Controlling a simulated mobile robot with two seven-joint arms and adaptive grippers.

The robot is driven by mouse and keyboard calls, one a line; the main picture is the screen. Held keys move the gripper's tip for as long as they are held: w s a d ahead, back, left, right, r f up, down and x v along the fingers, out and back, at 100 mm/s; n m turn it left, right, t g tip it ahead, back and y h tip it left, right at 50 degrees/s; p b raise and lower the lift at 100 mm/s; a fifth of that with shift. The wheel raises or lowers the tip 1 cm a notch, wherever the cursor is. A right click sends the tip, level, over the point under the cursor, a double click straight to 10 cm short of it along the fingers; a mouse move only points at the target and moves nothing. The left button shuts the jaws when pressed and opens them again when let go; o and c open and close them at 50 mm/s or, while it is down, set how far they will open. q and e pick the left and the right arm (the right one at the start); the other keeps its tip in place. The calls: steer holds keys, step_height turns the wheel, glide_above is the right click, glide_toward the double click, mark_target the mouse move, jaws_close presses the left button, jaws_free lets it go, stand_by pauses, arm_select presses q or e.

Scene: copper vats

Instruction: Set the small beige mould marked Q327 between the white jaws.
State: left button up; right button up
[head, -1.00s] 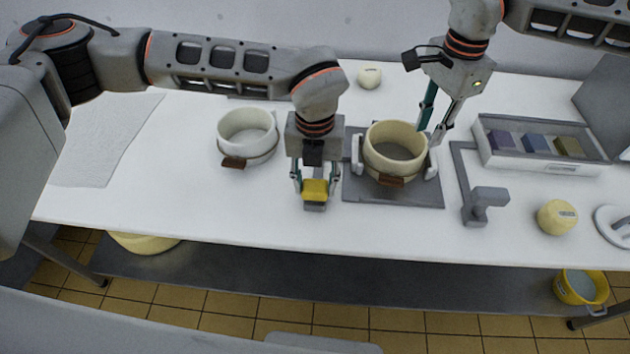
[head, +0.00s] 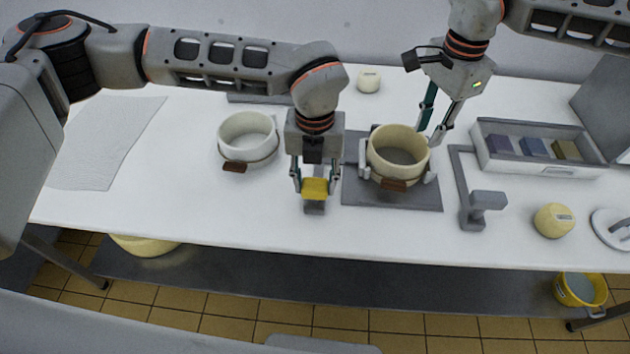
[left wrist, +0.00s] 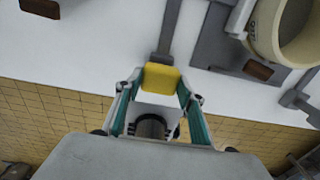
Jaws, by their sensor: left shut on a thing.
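A beige ring-shaped mould (head: 410,178) with a brown tab stands on a grey plate (head: 415,200), between a white jaw (head: 363,158) at its left and another at its right (head: 431,178). The mould also shows at the upper right of the left wrist view (left wrist: 264,32); its marking is too small to read. My left gripper (head: 315,185) is shut on a yellow block (left wrist: 160,78) at a grey bar, in front and left of the plate. My right gripper (head: 429,135) is open, its fingers apart at the mould's back right rim; whether they touch is unclear.
A white round mould (head: 247,145) stands left of my left gripper. A grey tray (head: 548,168) holds coloured blocks at the right. A grey angled fixture (head: 484,202) and a beige round object (head: 554,220) stand near the front right.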

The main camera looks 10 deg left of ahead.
mark_target(315, 185)
arm_select(q)
steer(key=shift+s, duration=0.15)
steer(key=o, duration=1.2)
steer(key=shift+w+r, duration=0.2)
steer(key=shift+r, duration=0.4)
step_height(315, 185, up, 11)
